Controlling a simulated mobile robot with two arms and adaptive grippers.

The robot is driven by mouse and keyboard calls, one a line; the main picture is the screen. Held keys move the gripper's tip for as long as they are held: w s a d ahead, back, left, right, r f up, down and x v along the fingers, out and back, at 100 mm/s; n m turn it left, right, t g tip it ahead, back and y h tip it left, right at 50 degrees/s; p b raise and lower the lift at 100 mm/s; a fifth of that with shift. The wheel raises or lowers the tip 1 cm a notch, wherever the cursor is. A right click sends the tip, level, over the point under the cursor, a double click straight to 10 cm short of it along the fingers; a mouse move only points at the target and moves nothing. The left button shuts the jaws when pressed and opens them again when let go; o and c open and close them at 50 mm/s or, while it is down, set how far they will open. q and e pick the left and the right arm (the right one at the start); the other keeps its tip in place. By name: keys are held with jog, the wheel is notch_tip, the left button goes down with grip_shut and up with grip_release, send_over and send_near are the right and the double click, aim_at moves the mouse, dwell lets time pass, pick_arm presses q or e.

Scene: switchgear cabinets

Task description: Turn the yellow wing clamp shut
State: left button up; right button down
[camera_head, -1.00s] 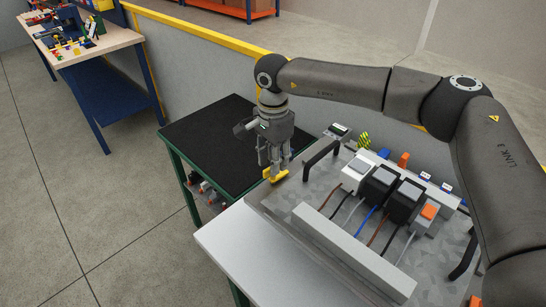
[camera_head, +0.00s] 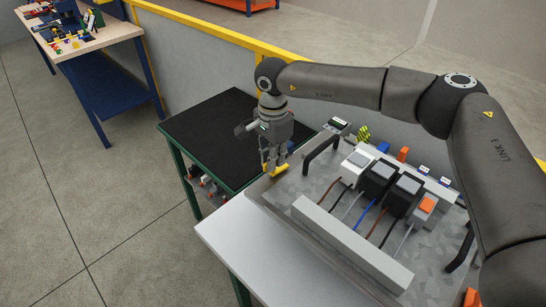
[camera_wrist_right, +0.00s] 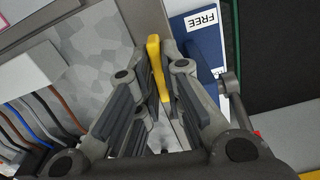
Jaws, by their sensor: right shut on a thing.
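The yellow wing clamp (camera_head: 279,171) sits at the left edge of the grey metal panel (camera_head: 285,222). My right gripper (camera_head: 274,168) points down at it from above. In the right wrist view, the yellow wing (camera_wrist_right: 156,62) lies between the two fingers of my right gripper (camera_wrist_right: 160,88), which are shut on it. The fingers hide the lower part of the clamp. My left gripper is in neither view.
The panel carries switch blocks with coloured wires, a white duct (camera_head: 350,245) and black handles (camera_head: 321,153). A black-topped green table (camera_head: 215,130) stands to the left.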

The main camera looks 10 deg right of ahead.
jog(key=shift+f+m+b, duration=0.15)
jog(key=shift+m+b, duration=0.55)
jog(key=shift+b, duration=0.35)
jog(key=m+b, duration=0.6)
jog(key=m, duration=0.1)
jog(key=m+b, duration=0.3)
jog(key=m, duration=0.1)
jog(key=shift+r+m+b, duration=0.15)
jog(key=shift+m+b, duration=0.25)
jog(key=shift+m, duration=0.55)
jog(key=shift+r+m+b, duration=0.15)
jog(key=shift+m+b, duration=0.25)
jog(key=shift+m, duration=0.85)
jog(key=c, duration=1.6)
grip_release()
jog(key=shift+a, duration=0.1)
jog(key=shift+o, duration=0.2)
notch_tip(320, 180, up, 12)
